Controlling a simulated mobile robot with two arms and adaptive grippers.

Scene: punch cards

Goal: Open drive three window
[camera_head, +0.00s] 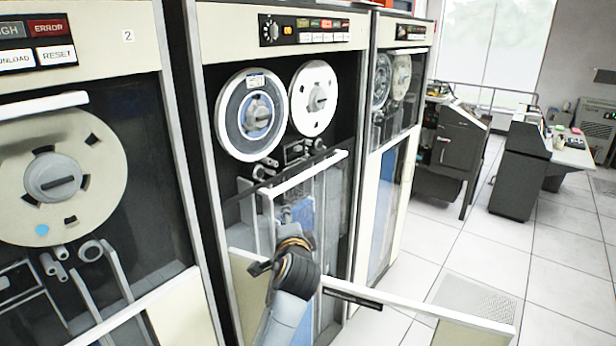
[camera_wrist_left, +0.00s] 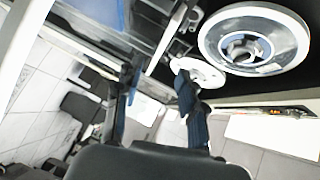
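The middle tape drive (camera_head: 282,28) has two reels (camera_head: 255,115); its own number label is not visible. Its glass window has a white top bar (camera_head: 305,172) that sits below the reels, leaving the reels uncovered. My left gripper (camera_head: 292,250) is in front of the glass, below this bar. In the left wrist view my left gripper (camera_wrist_left: 160,90) shows two dark fingers spread apart with nothing visible between them. Reels (camera_wrist_left: 255,45) show at the upper right there. Whether a finger touches the window cannot be told. My right gripper is out of view.
A drive marked 2 (camera_head: 128,36) stands at the left, its window bar (camera_head: 40,105) higher up. Another drive (camera_head: 403,32) stands at the right. A pale panel (camera_head: 455,318) juts out at the lower right. Tiled floor (camera_head: 500,240) is open beyond, before grey consoles (camera_head: 520,170).

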